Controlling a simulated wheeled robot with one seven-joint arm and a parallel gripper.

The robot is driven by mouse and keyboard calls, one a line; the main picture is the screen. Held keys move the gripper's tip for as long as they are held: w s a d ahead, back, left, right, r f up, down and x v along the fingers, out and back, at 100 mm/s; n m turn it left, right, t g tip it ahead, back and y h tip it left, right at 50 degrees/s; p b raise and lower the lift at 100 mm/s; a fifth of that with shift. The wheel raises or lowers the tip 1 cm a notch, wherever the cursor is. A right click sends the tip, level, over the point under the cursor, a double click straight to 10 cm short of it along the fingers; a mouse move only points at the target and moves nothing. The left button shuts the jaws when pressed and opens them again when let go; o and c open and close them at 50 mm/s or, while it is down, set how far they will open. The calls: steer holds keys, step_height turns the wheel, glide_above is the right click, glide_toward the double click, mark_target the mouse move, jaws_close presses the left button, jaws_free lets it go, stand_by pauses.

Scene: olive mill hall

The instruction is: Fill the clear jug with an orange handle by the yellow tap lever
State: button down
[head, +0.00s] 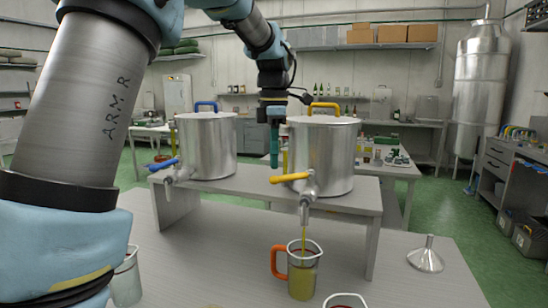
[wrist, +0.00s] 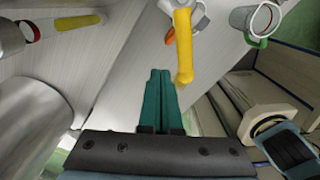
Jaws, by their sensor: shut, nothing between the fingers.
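The clear jug with an orange handle (head: 302,275) stands on the table under the right tank's tap (head: 308,190). A thin yellow-green stream runs from the spout into it, and similar liquid fills much of it. The yellow tap lever (head: 289,178) points left from the tap. My gripper (head: 274,162) has teal fingers, shut and empty, close to the lever's free end; I cannot tell whether they touch. In the wrist view the fingers (wrist: 160,75) are together beside the yellow lever (wrist: 183,50); part of the orange handle (wrist: 170,36) shows behind it.
The right tank (head: 325,155) and the left tank (head: 206,148) with a blue lever (head: 163,163) stand on a raised shelf (head: 250,184). Another jug (head: 127,285) stands at left, and one more (head: 345,300) at the bottom edge. A metal funnel (head: 425,258) sits at right.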

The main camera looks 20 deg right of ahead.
mark_target(281, 179)
steer(key=shift+f, duration=0.1)
steer(key=shift+s+f+b, duration=0.3)
steer(key=shift+f+b, duration=0.05)
steer(key=shift+f, duration=0.45)
steer(key=shift+s+f+b, duration=0.3)
steer(key=shift+f+b, duration=0.05)
steer(key=shift+f, duration=0.45)
steer(key=shift+s, duration=1.65)
stand_by(4.7)
